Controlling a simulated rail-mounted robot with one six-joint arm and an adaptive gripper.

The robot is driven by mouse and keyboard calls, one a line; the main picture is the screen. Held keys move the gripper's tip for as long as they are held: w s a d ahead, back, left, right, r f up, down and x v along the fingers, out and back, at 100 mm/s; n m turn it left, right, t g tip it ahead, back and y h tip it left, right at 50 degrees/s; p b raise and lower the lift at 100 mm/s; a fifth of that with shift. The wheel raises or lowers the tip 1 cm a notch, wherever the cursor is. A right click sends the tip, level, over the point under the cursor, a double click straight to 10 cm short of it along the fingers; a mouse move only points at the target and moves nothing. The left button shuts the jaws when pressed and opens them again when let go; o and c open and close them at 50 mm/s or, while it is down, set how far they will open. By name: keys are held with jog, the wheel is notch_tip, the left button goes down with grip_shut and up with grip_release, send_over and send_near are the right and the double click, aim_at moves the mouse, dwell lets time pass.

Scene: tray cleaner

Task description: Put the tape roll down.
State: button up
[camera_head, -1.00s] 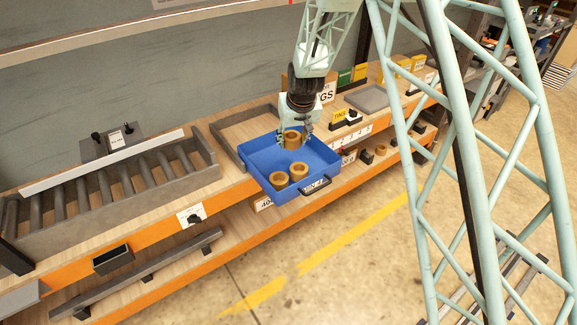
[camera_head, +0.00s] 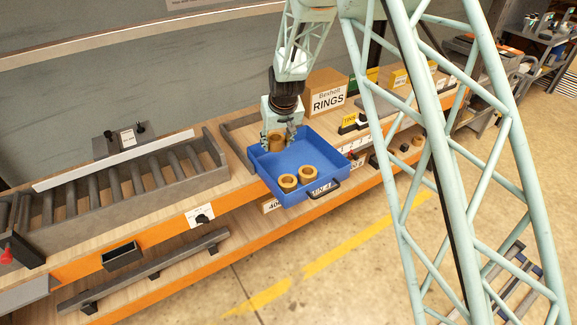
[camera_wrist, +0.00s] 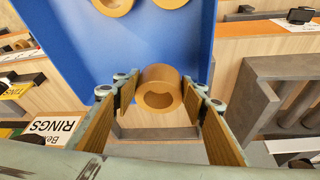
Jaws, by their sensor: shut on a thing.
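A tan tape roll (camera_head: 277,143) is held between the two fingers of my gripper (camera_head: 279,137) at the back edge of the blue tray (camera_head: 327,158). In the wrist view the roll (camera_wrist: 160,91) sits between the finger pads of my gripper (camera_wrist: 160,84), with its hole facing the camera, and overlaps the tray's near edge (camera_wrist: 60,60). Its height above the tray and whether it touches the wall are unclear. Two more tan rolls, one (camera_head: 288,183) and another (camera_head: 308,175), stand in the front of the tray.
A grey frame (camera_head: 238,122) lies on the wooden shelf behind and left of the tray. A roller conveyor (camera_head: 120,185) is at the left. A box labelled RINGS (camera_head: 327,98) stands behind at the right. The tray's right part is clear.

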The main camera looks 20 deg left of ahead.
aim_at(280, 146)
jog(key=shift+f, duration=2.95)
jog(key=shift+f+b, duration=0.4)
jog(key=shift+f, duration=1.4)
jog(key=shift+f, duration=0.25)
jog(key=o, duration=0.9)
jog(key=shift+r, duration=0.2)
jog(key=shift+r, duration=0.15)
jog(key=shift+p+v, duration=0.4)
jog(key=shift+v, duration=5.5)
